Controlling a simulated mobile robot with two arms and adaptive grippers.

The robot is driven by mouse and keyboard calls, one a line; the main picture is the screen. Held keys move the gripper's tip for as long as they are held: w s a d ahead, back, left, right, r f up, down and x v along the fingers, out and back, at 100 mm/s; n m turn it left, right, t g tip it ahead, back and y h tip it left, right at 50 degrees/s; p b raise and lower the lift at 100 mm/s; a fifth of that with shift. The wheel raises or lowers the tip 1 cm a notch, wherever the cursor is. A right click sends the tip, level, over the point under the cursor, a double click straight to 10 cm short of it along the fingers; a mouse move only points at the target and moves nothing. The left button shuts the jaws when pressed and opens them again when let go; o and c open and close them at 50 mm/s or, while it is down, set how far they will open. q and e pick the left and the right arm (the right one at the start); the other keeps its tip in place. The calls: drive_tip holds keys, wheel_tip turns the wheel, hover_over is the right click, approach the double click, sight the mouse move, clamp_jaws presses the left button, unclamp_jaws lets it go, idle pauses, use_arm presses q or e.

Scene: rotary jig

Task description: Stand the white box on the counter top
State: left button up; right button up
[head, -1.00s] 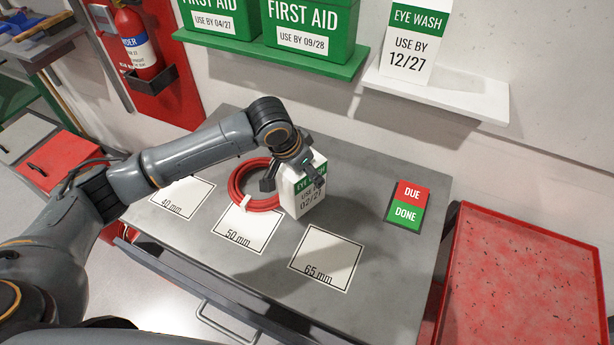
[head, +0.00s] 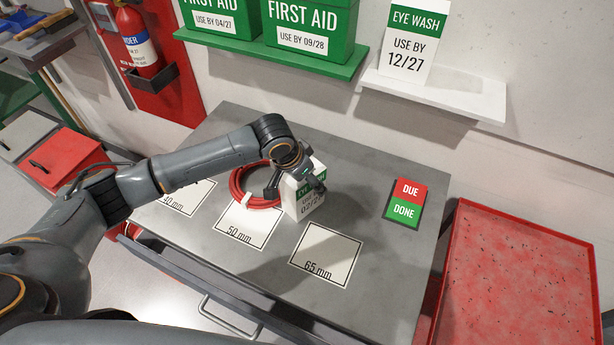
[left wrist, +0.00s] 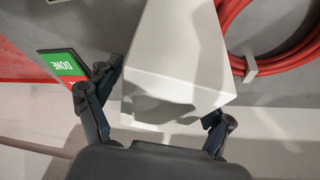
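The white box (head: 307,209) has a green EYE WASH band and a use-by label, partly covered by my gripper. It is upright over the counter top (head: 371,172), just right of the red hose coil; I cannot tell whether its base touches. My left gripper (head: 296,187) comes from above, with one finger at the box's left and one across its front right. In the left wrist view the white box (left wrist: 180,55) fills the space between the fingers of the left gripper (left wrist: 163,95), which appears shut on it. My right gripper is not in view.
The red hose coil (head: 240,184) lies close left of the box. Flat size cards, including the 65 mm card (head: 329,250), lie in front. A DUE/DONE card (head: 406,203) lies right. Another eye wash box (head: 409,50) stands on the white shelf (head: 440,93).

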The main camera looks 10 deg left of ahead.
use_arm(q)
drive_tip(key=shift+r, duration=0.1)
drive_tip(key=b+v, duration=0.1)
drive_tip(key=v, duration=1.1)
